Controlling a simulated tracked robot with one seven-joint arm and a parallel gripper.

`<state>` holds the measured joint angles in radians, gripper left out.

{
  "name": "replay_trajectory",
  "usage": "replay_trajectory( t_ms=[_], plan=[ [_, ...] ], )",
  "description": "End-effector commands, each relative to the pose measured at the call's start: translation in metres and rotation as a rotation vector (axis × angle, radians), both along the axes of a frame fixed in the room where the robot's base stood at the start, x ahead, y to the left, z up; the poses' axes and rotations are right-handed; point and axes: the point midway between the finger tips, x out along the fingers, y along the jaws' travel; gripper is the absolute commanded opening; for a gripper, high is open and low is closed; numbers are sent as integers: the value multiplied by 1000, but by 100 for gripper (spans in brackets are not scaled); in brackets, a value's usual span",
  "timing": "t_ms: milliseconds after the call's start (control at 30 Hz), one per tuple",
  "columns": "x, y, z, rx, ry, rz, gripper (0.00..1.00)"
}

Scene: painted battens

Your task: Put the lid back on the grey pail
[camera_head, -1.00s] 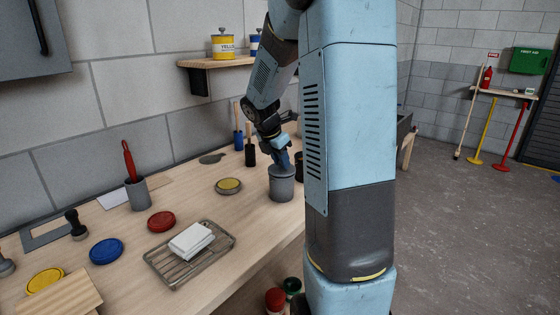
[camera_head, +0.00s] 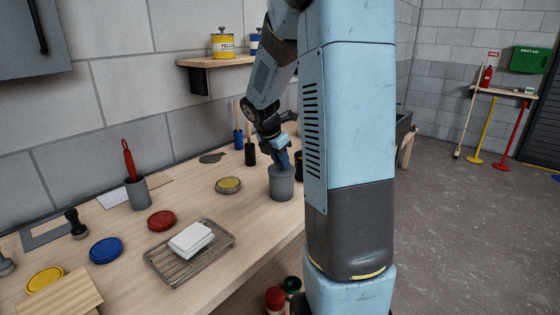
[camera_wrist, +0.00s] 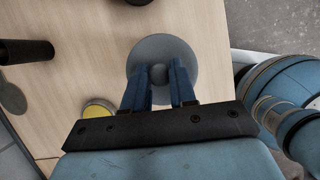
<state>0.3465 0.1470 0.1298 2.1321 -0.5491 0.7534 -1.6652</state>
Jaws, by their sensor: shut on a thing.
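The grey pail (camera_head: 281,184) stands on the bench near its right edge, beside my arm. My gripper (camera_head: 284,160) is directly above it, pointing down. In the wrist view the round grey lid (camera_wrist: 150,52) lies below my fingers, and my gripper (camera_wrist: 160,80) is shut on the lid's knob (camera_wrist: 158,73). The lid hides the pail in that view. In the head view the lid is at or very near the pail's rim; I cannot tell whether it is fully seated.
A yellow-topped tin (camera_head: 228,185) is left of the pail. Red (camera_head: 161,221) and blue (camera_head: 106,250) lids lie farther left, near a wire rack (camera_head: 180,268) holding a white block. Dark-handled tools (camera_head: 250,150) stand behind the pail.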

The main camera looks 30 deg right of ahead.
Motion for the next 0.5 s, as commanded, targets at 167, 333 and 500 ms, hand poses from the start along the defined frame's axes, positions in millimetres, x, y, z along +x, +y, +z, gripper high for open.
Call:
replay_trajectory(
  t_ms=[167, 333, 500],
  plan=[
    [0, 0, 0, 0, 0, 0, 31],
    [0, 0, 0, 0, 0, 0, 47],
    [0, 0, 0, 0, 0, 0, 56]
  ],
)
